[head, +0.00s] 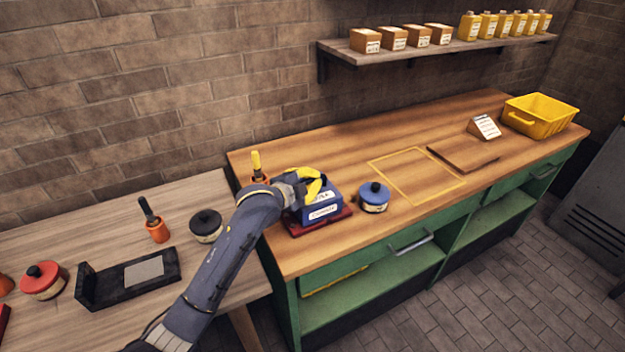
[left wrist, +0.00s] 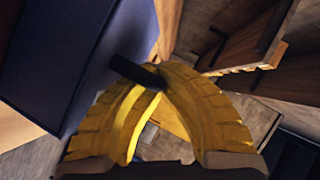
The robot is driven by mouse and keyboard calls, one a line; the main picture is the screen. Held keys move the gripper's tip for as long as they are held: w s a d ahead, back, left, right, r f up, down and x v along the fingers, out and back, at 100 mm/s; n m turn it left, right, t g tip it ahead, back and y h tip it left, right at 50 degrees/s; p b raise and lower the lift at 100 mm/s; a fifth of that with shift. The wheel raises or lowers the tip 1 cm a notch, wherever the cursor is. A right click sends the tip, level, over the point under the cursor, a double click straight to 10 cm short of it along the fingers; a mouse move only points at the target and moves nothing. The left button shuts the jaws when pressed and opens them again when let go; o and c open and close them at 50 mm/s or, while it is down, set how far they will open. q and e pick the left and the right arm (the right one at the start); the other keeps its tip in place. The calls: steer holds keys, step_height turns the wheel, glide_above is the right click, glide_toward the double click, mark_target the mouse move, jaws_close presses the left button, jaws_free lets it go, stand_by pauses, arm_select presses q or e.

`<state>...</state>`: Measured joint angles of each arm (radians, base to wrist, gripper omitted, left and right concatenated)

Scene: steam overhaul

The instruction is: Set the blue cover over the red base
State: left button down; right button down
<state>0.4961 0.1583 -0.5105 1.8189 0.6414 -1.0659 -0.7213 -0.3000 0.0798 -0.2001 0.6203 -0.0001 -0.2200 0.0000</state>
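The blue cover (head: 322,207), a box with white labels, is over the red base (head: 318,226) near the left end of the wooden workbench. The base's red rim shows below the cover; whether the cover is fully seated is hard to tell. My left gripper (head: 314,186) is at the top of the cover, its yellow fingers curved in. In the left wrist view the fingertips (left wrist: 162,76) come together at a short black bar (left wrist: 137,72), seemingly the cover's handle, and the blue cover (left wrist: 75,50) fills the left side. My right gripper is in no view.
A blue-lidded round tin (head: 374,197) stands just right of the base. An orange holder with a yellow handle (head: 256,165) is behind the arm. A taped yellow outline (head: 415,173) is empty. A wooden board (head: 463,154) and yellow bin (head: 540,115) are farther right.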

arm_select(q)
steer(key=c, duration=1.6)
jaws_free()
steer(key=shift+f, duration=0.1)
steer(key=v, duration=1.2)
